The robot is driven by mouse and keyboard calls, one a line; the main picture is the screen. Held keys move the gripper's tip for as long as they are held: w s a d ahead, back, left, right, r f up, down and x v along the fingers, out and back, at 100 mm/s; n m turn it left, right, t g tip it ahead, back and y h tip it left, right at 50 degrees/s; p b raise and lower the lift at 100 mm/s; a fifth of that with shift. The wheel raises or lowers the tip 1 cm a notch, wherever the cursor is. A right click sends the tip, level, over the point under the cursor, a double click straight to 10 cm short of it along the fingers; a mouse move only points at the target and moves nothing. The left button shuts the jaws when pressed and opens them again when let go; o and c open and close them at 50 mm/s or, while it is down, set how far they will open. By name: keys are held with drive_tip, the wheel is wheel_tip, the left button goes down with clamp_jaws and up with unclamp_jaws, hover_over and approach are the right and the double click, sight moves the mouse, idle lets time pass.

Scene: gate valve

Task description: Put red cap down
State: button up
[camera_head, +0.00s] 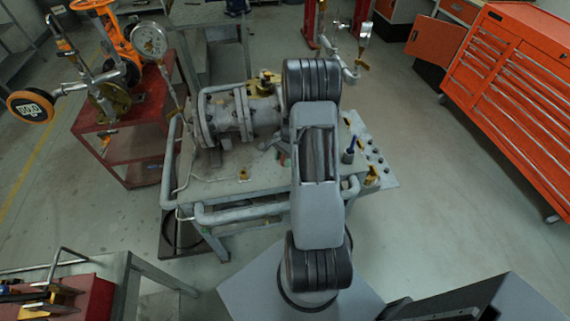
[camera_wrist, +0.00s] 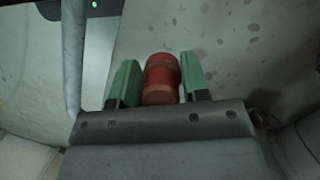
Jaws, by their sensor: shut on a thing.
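The red cap (camera_wrist: 162,78) is a short red cylinder between the two green fingers of my gripper (camera_wrist: 160,82) in the wrist view. My gripper is shut on it. Behind it lies a pale, stained metal surface (camera_wrist: 225,40); I cannot tell whether the cap touches it. In the head view my arm hides most of the right part of the grey worktable (camera_head: 255,187), and the cap cannot be made out clearly there. A grey flanged valve body (camera_head: 228,118) stands on the table.
A pipe rail (camera_head: 245,212) runs along the table's front edge, and a grey pipe (camera_wrist: 73,50) shows at left in the wrist view. A blue-handled tool in a holder (camera_head: 348,155) and small dark parts (camera_head: 370,150) sit at the table's right. A red cart (camera_head: 140,155) stands left, an orange cabinet (camera_head: 520,80) right.

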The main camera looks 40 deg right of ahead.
sight(284, 171)
drive_tip(key=shift+f+p, duration=0.3)
drive_tip(key=shift+f, duration=2)
drive_tip(key=shift+f, duration=0.15)
drive_tip(key=o, duration=1)
drive_tip(key=shift+c, duration=0.2)
